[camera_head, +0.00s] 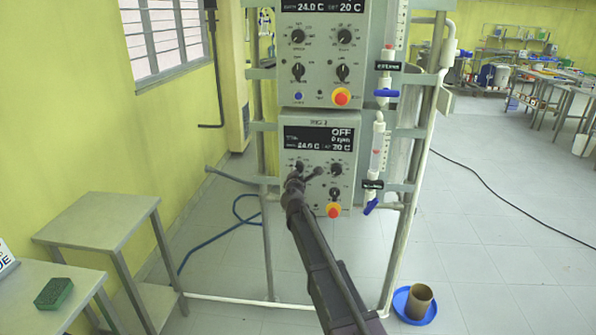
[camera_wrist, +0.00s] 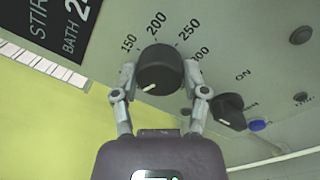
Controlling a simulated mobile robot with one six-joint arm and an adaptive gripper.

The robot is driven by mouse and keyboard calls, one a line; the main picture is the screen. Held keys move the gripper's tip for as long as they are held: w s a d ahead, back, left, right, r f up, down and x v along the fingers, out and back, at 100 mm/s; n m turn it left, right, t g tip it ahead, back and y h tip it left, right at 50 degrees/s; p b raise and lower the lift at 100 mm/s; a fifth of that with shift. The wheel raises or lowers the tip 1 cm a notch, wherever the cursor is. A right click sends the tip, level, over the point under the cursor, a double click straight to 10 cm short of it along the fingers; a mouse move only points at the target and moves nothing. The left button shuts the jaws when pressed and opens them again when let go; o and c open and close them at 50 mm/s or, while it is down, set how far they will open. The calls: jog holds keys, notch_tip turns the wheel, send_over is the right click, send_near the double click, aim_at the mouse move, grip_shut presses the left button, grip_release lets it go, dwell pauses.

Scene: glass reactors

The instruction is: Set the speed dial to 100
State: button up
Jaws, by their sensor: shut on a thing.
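The speed dial (camera_wrist: 160,68) is a round black knob in the middle of the wrist view. Its white mark points to the lower left. The printed numbers 150, 200, 250 and 300 run around its upper side; 100 is not visible. My gripper (camera_wrist: 160,78) has one finger on each side of the dial and is shut on it. In the head view my gripper (camera_head: 297,176) is at the upper left knob of the lower control panel (camera_head: 290,133) and mostly hides it. That panel's display (camera_head: 318,139) reads OFF, 0 rpm, 24.0 C and 20 C.
Close to my right finger, a second black knob (camera_wrist: 229,111) sits near an ON label, with a blue button (camera_wrist: 258,125) beyond. A red stop button (camera_head: 333,210) is low on the panel. A glass tube with blue valve (camera_head: 370,207) stands right.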

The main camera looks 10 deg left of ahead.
jog(key=m, duration=0.5)
jog(key=shift+w, duration=0.15)
jog(key=shift+m, duration=0.3)
jog(key=o, duration=1.1)
jog(key=shift+o, duration=0.2)
jog(key=shift+n, duration=0.5)
